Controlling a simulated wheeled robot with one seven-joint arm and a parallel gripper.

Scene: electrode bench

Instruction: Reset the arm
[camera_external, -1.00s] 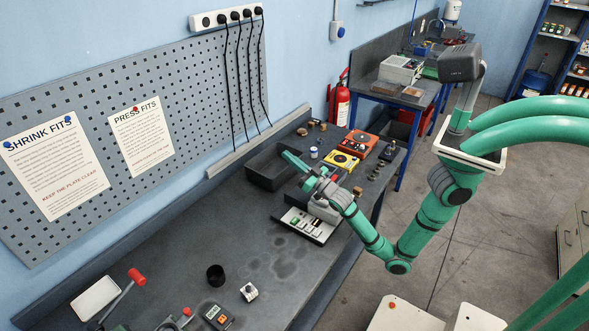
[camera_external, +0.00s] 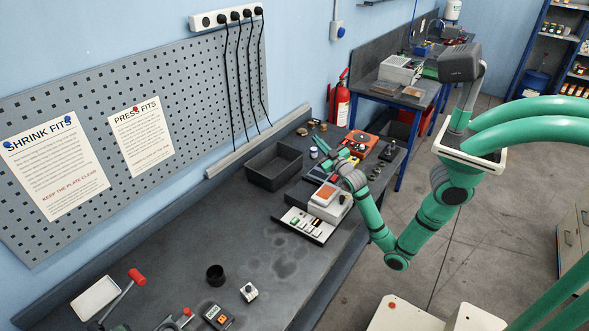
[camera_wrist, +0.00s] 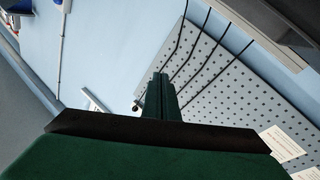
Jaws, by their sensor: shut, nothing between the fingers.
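My green arm reaches over the far end of the dark bench in the external view. My gripper (camera_external: 318,172) is above the bench, between the black open tray (camera_external: 274,167) and the orange-topped device (camera_external: 362,141). In the wrist view my gripper (camera_wrist: 160,80) shows as two dark green fingers close together, shut with nothing between them. Behind them are the blue wall and the grey pegboard (camera_wrist: 235,95).
Below my wrist is a pale box with an orange top (camera_external: 325,195), beside a panel with several switches (camera_external: 305,224). A black cup (camera_external: 215,275) and a small white knobbed part (camera_external: 249,292) stand nearer. The middle of the bench (camera_external: 200,235) is mostly clear.

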